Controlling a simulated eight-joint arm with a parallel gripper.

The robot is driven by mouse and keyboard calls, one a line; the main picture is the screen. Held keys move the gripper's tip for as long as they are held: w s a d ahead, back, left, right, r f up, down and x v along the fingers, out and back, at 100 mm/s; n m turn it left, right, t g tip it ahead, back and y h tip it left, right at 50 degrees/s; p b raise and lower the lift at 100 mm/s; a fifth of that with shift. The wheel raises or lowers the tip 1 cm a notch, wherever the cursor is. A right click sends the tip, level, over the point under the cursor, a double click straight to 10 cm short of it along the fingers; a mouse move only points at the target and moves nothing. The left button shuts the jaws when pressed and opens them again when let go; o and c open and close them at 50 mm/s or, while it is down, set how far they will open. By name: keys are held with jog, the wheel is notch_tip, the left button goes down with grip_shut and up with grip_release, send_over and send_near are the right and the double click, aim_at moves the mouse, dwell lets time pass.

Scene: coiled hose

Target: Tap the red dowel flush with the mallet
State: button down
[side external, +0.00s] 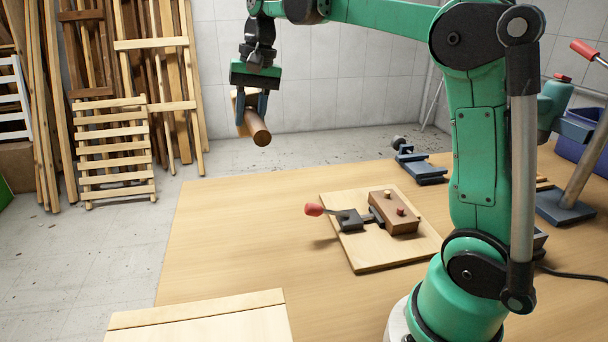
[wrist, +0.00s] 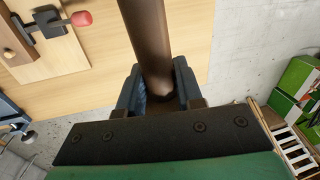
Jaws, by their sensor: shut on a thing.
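My gripper (side external: 252,108) is shut on the mallet, high above the far left edge of the table. The mallet's dark brown round shaft (side external: 257,130) points toward the side camera, with a lighter wooden part behind the fingers. In the wrist view the shaft (wrist: 150,45) runs up from between the fingers (wrist: 158,92). The red dowel (side external: 401,211) sticks up a little from a brown wooden block (side external: 400,222); a tan dowel (side external: 387,194) stands beside it. A toggle clamp (side external: 352,219) with a red-tipped handle (side external: 314,210) reaches onto the block.
Block and clamp sit on a light board (side external: 375,262) on the wooden table (side external: 230,245). A blue vise-like tool (side external: 420,168) stands behind. Another board (side external: 200,318) lies at the front left. Lumber leans on the wall.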

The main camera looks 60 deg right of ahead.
aim_at(250, 107)
jog(key=shift+r, duration=4.05)
jog(key=s+a+f+n, duration=0.1)
jog(key=a+f+n, duration=0.2)
jog(key=f, duration=0.3)
jog(key=s+a+f+n+g, duration=0.1)
jog(key=s+a+f+n, duration=0.1)
jog(key=a+f+n, duration=0.2)
notch_tip(250, 107, down, 3)
jog(key=shift+s+a+r+n+y, duration=0.1)
jog(key=shift+s+a+n+y, duration=0.2)
jog(key=shift+n, duration=0.3)
